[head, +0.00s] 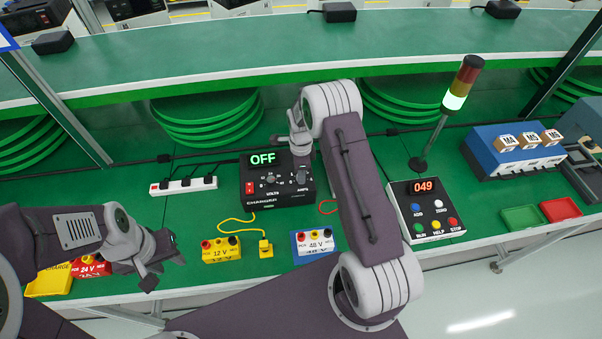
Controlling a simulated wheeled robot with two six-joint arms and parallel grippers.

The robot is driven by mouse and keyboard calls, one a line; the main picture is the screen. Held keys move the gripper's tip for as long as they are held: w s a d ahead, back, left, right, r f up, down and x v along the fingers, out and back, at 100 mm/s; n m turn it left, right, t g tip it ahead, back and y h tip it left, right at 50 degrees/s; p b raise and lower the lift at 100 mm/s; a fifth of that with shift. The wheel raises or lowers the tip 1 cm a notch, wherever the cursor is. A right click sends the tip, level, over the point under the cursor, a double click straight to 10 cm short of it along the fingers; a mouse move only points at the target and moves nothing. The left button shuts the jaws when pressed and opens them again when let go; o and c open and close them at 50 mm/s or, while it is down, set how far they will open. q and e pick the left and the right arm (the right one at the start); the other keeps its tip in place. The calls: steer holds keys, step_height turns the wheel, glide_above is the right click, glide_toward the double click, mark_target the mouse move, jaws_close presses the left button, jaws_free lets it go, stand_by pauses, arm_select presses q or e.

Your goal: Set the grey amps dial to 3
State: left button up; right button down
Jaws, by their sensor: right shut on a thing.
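The black charger (258,192) stands on the green bench, with a lit "OFF" display (263,159). Its front carries a volts dial (270,179) at the left and the grey amps dial (301,177) at the right, above the word AMPS. My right gripper (301,165) reaches down over the right side of the charger and is shut on the amps dial. The fingertips and the dial's pointer are too small to read clearly. My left gripper (138,274) is open and empty at the bench's front left, apart from the charger.
A yellow 12 V battery (222,254) and a blue-and-white 48 V battery (315,247) stand in front of the charger. A red 24 V battery (92,269) is beside my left gripper. A button box (426,208) showing 049 stands right of my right arm.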

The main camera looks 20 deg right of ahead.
steer(key=shift+m, duration=1)
steer(key=c, duration=1.1)
jaws_free()
steer(key=shift+a, duration=0.1)
step_height(320, 180, up, 9)
steer(key=b, duration=0.1)
steer(key=shift+r, duration=0.1)
